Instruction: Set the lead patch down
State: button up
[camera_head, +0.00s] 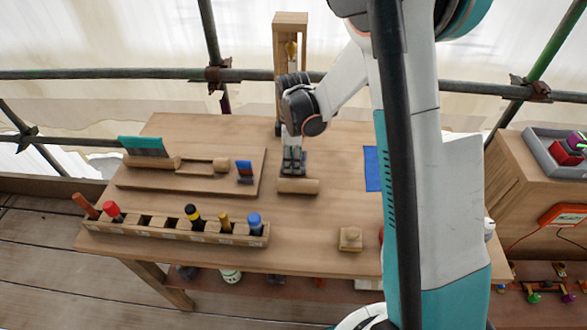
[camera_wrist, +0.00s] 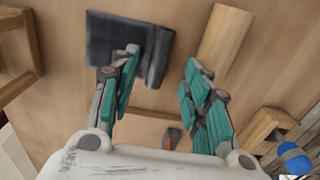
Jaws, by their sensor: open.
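The lead patch (camera_wrist: 112,38) is a dark grey sheet with a raised or folded strip along its right side, lying on the table in the wrist view. My gripper (camera_wrist: 163,60) is open over the table, with nothing between its teal fingers. The right finger is clear of the patch, beside a wooden roller (camera_wrist: 226,42). In the head view my gripper (camera_head: 293,165) points down just behind the roller (camera_head: 298,186), and largely hides the patch.
A tool rack (camera_head: 170,232) with several coloured handles runs along the front left. A wooden board (camera_head: 205,190) with tools lies behind it. A wooden post (camera_head: 279,60) stands behind my gripper. A blue sheet (camera_head: 372,168) and a small block (camera_head: 350,239) lie right. The front middle is clear.

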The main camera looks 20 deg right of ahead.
notch_tip(320, 180, down, 4)
jog(key=shift+w+b, duration=0.1)
jog(key=shift+b, duration=0.55)
jog(key=shift+c, duration=0.3)
grip_shut()
jog(key=shift+r, duration=0.15)
